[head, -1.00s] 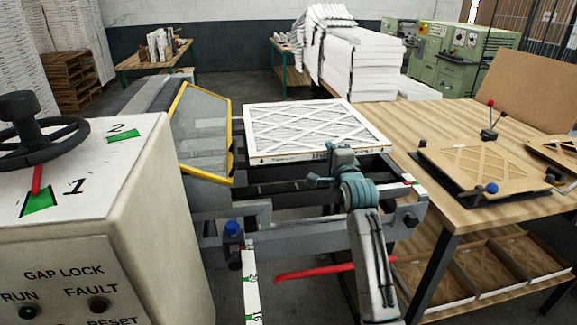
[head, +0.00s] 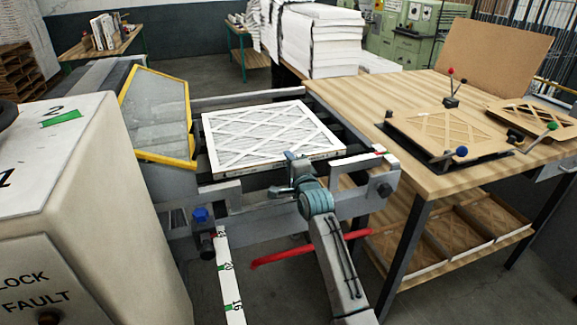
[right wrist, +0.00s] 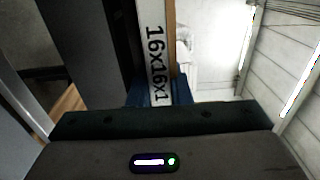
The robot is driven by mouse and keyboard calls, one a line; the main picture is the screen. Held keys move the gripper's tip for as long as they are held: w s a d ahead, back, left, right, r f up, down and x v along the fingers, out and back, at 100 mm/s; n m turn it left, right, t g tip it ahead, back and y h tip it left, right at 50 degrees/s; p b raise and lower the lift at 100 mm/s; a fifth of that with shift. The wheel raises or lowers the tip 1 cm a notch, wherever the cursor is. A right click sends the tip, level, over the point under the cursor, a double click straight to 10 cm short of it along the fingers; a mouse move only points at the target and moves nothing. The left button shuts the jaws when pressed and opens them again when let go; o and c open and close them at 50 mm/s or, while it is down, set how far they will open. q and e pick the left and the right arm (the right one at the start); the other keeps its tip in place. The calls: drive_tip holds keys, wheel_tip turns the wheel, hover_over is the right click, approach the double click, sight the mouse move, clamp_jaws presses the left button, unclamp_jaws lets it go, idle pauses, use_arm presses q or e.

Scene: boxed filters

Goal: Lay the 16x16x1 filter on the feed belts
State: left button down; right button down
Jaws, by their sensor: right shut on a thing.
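The white filter (head: 265,136) with a lattice face lies flat over the dark feed belts (head: 352,141) in the machine's grey frame. My right gripper (head: 292,168) is at the filter's near edge and shut on it. In the right wrist view the filter's edge (right wrist: 156,50) reads 16x16x1 and sits between the blue fingertips (right wrist: 150,92). Whether the filter's underside touches the belts is hidden. My left gripper is not in view.
A yellow-framed guard (head: 155,113) stands left of the filter. A grey control cabinet (head: 75,200) fills the near left. A wooden bench (head: 375,92) with cardboard frames (head: 450,135) is close on the right. A red bar (head: 300,248) lies below the belts.

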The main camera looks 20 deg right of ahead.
wheel_tip(320, 180, down, 2)
drive_tip(key=shift+f, duration=0.3)
drive_tip(key=shift+f, duration=0.25)
drive_tip(key=c, duration=1.3)
unclamp_jaws()
